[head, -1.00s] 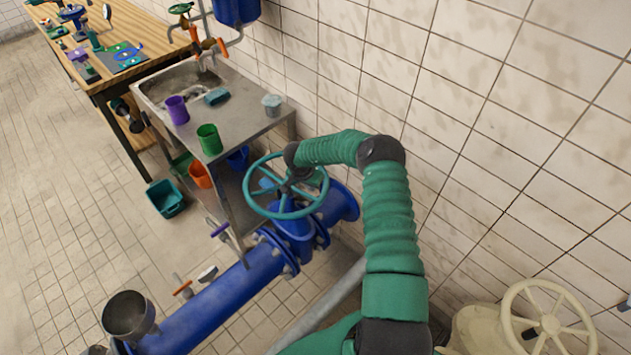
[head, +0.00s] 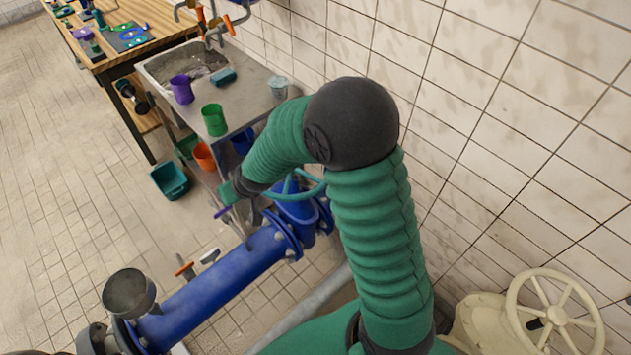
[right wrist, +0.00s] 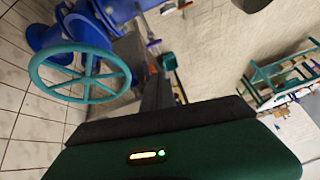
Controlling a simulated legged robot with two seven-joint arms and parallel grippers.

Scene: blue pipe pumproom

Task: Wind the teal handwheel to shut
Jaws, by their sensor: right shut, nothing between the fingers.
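The teal handwheel (head: 316,188) sits on the blue pipe's valve in the head view, mostly hidden behind my right arm. In the right wrist view the whole spoked wheel (right wrist: 85,76) shows at the upper left. My right gripper (head: 243,218) is shut and empty, left of the wheel in the head view. Its dark fingers (right wrist: 158,92) show in the right wrist view beside the wheel, apparently apart from its rim. My left gripper is not in view.
The blue pipe (head: 215,292) runs below, with a grey funnel (head: 129,292) at its left end. A steel sink table (head: 245,92) with a purple cup (head: 181,89) and green cup (head: 214,120) stands behind. A cream handwheel (head: 548,318) is at lower right, near the tiled wall (head: 500,130).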

